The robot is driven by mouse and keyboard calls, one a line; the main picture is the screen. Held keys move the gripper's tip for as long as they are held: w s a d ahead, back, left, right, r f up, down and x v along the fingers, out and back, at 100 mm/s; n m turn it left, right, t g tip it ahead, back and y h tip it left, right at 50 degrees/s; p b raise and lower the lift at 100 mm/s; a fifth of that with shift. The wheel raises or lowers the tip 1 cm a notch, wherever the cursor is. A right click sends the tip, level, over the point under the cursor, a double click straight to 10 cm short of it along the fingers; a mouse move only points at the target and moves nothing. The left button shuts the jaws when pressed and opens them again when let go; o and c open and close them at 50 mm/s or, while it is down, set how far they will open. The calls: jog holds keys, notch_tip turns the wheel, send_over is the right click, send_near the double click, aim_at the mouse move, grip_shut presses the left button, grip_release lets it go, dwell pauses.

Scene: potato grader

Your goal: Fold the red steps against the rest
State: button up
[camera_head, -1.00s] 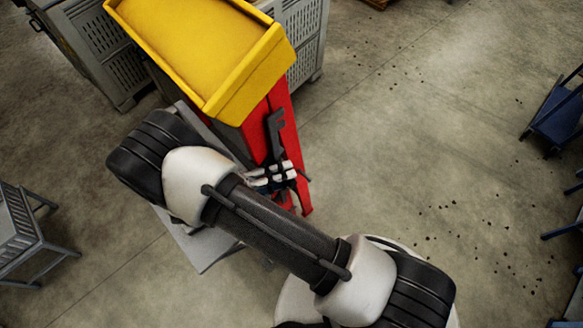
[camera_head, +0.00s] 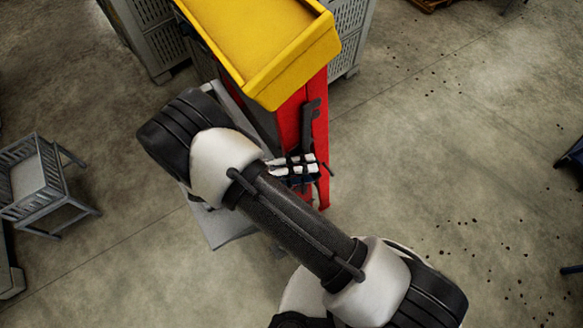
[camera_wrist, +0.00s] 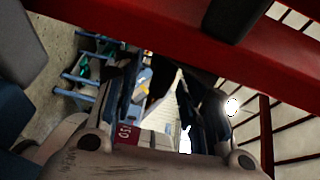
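The red part (camera_head: 319,125) below the yellow hopper, seemingly the folding steps, stands steep and close to the machine in the head view. A dark bracket (camera_head: 309,115) lies along it. In the wrist view a red bar (camera_wrist: 130,27) crosses the top, with a dark block over it. My gripper (camera_head: 297,168) is at the lower part of the red frame in the head view, partly behind my arm. In the wrist view my gripper (camera_wrist: 157,92) has its fingers apart, with background showing between them. Their tips are near the bar's lower edge; contact cannot be told.
The yellow hopper (camera_head: 285,72) sits on top of the machine. Grey crates (camera_head: 350,35) stand behind it. A grey slatted stand (camera_head: 38,180) is at the left. Blue equipment (camera_head: 575,157) is at the right edge. The floor right of the steps is largely clear.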

jog(key=f+v, duration=0.1)
jog(key=v, duration=1.1)
jog(key=shift+r, duration=0.45)
jog(key=shift+s, duration=0.1)
